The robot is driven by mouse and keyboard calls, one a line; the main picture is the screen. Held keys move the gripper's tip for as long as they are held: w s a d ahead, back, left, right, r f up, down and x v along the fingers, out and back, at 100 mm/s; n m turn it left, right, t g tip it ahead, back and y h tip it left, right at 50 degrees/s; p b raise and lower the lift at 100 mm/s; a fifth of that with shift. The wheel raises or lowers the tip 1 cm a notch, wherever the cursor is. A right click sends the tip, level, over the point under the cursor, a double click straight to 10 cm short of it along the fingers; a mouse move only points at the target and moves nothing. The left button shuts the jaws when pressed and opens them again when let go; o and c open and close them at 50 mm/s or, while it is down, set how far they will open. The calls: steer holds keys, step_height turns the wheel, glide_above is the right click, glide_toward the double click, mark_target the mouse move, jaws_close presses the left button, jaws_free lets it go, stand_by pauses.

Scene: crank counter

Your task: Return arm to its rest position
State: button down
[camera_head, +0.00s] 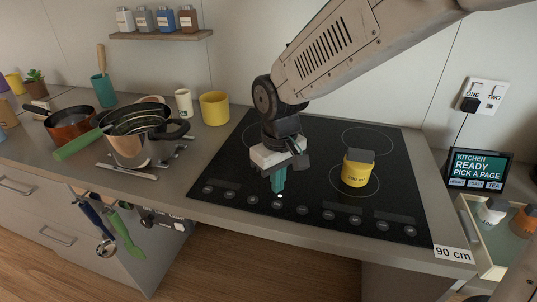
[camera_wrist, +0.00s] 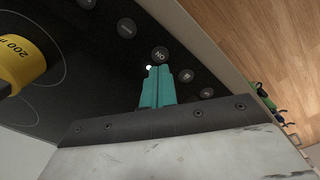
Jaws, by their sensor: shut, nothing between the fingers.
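My gripper (camera_head: 278,188) is over the front edge of the black cooktop (camera_head: 318,140) in the head view, with its teal fingers pointing down. In the wrist view my gripper (camera_wrist: 155,72) shows its fingers closed together, with nothing between them. The fingertips are close to the row of round control knobs or buttons, near one marked "NO" or "ON" (camera_wrist: 160,54). I cannot tell whether they touch it. My arm reaches in from the upper right.
A yellow pot marked with a volume (camera_head: 357,170) stands on the cooktop right of my gripper. Stacked pans (camera_head: 135,148) stand on the counter at left. Utensils (camera_head: 122,232) hang at the front.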

steer(key=s+d, duration=0.1)
steer(key=s+d+g, duration=0.1)
steer(key=s, duration=0.1)
steer(key=shift+s+d+h, duration=0.1)
steer(key=shift+s+h, duration=0.05)
steer(key=shift+h, duration=0.15)
steer(key=s+d+r+m+t, duration=0.1)
steer(key=s+d+r+m, duration=0.2)
steer(key=s+d+r, duration=0.2)
steer(key=s+d+r+m+t, duration=0.1)
steer(key=s+d+r+m, duration=0.2)
steer(key=s+d+r, duration=0.3)
steer(key=s+d, duration=0.5)
steer(key=d, duration=0.2)
steer(key=shift+d+m, duration=0.3)
